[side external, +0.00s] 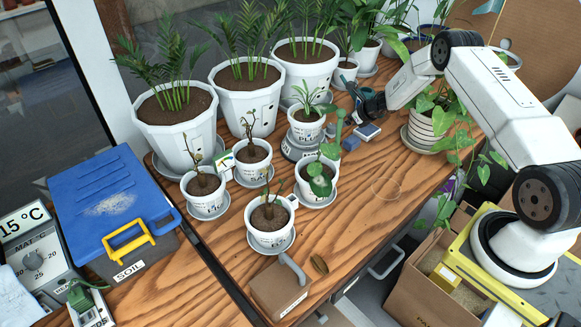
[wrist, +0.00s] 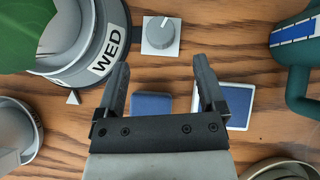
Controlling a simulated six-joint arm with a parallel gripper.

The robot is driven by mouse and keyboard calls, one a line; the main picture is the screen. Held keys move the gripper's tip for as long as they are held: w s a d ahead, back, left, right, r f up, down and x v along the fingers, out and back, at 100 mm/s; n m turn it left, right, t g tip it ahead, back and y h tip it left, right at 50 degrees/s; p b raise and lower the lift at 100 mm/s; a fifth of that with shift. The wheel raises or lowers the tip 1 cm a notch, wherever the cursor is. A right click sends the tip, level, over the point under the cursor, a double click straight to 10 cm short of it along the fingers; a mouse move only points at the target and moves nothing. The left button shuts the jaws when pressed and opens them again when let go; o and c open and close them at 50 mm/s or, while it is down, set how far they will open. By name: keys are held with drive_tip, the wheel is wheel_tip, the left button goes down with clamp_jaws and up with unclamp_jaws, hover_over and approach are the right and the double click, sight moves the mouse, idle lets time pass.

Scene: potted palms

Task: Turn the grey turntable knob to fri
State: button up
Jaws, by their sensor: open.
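The grey knob (wrist: 160,32) sits on a square white plate in the wrist view, with a pale pointer line on its top. The round grey turntable (wrist: 92,62) is left of it, with the label WED showing on its rim and a small white triangle marker (wrist: 73,97) on the table beside it. In the side external view the turntable (side external: 293,151) carries a white pot (side external: 306,130) with a leafy plant; I cannot make out the knob there. My gripper (wrist: 160,70) is open and empty, its fingertips just short of the knob plate in the picture. It also shows in the side external view (side external: 360,103).
A teal vessel (wrist: 298,62) is at the right in the wrist view. Blue pads (wrist: 151,104) lie below the fingers. Several small potted seedlings stand left of the turntable, with large palm pots (side external: 245,90) behind. The wooden table (side external: 375,205) is fairly clear at front right.

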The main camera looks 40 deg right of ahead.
sight(331, 125)
drive_tip(key=shift+x, duration=3.75)
drive_tip(key=shift+c, duration=0.3)
clamp_jaws()
drive_tip(key=shift+w+r+m+h, duration=0.15)
drive_tip(key=shift+m+h, duration=0.6)
drive_tip(key=shift+m, duration=0.25)
drive_tip(key=shift+w+r+m+h, duration=0.1)
drive_tip(key=shift+r+m+h, duration=0.05)
drive_tip(key=shift+m+h, duration=0.75)
drive_tip(key=shift+m, duration=0.4)
